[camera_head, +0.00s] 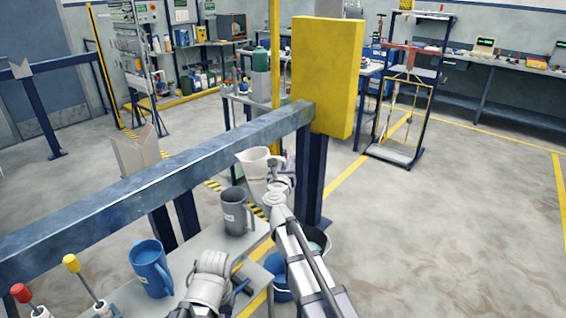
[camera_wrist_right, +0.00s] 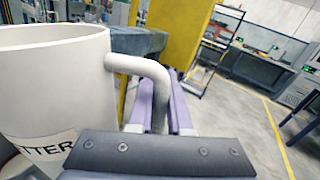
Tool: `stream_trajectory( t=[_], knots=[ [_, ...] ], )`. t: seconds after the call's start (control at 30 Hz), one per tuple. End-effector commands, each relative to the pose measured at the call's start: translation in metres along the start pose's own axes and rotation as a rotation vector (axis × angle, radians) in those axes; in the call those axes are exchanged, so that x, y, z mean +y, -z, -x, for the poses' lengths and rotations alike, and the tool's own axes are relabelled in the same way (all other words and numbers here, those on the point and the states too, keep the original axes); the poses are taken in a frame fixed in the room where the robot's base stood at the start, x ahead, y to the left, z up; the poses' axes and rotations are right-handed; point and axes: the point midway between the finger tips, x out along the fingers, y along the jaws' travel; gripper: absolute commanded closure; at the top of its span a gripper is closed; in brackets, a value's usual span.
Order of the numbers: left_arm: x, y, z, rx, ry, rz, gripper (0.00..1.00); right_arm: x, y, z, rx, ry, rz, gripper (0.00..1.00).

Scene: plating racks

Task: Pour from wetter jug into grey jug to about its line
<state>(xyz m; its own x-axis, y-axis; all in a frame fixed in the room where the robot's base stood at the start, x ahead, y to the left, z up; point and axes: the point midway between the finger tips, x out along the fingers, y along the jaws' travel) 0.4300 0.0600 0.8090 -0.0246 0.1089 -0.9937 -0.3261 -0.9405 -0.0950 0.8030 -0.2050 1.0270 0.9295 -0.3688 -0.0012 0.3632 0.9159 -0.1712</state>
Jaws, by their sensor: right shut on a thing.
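The wetter jug (camera_head: 256,171) is white, with a label partly reading "TTER" in the right wrist view (camera_wrist_right: 40,85). My right gripper (camera_head: 281,168) is shut on its handle; the purple fingers (camera_wrist_right: 172,108) flank the handle in the wrist view. The jug is nearly upright, behind and slightly right of the grey jug. The grey jug (camera_head: 238,214) stands upright on the grey bench, with a pale label on its side. The contents of both jugs and any fill line are not visible. My left gripper (camera_head: 238,290) is low at the bottom centre; its jaws are unclear.
A blue jug (camera_head: 150,268) stands on the bench (camera_head: 198,248) at front left, near red and yellow-topped tools (camera_head: 72,264). A steel beam (camera_head: 160,178) runs behind the bench to a yellow block (camera_head: 328,75). A blue bucket (camera_head: 280,275) is below the right arm.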

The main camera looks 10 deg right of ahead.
Motion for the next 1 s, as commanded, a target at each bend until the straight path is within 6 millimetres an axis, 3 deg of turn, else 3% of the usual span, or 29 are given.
stream_trajectory(
  t=[0.33,0.8,1.0],
  knots=[
    [-0.001,-0.001,0.008,0.0,0.0,0.0,0.5,-0.024,-0.004,0.001,-0.001,0.0,-0.169,1.0],
    [-0.001,-0.001,0.009,0.0,0.0,0.0,0.5,-0.026,-0.005,0.0,-0.001,0.0,-0.194,1.0],
    [-0.002,-0.002,0.025,0.0,0.0,0.0,0.5,-0.029,-0.021,0.0,-0.001,0.0,-0.194,1.0]
  ],
)
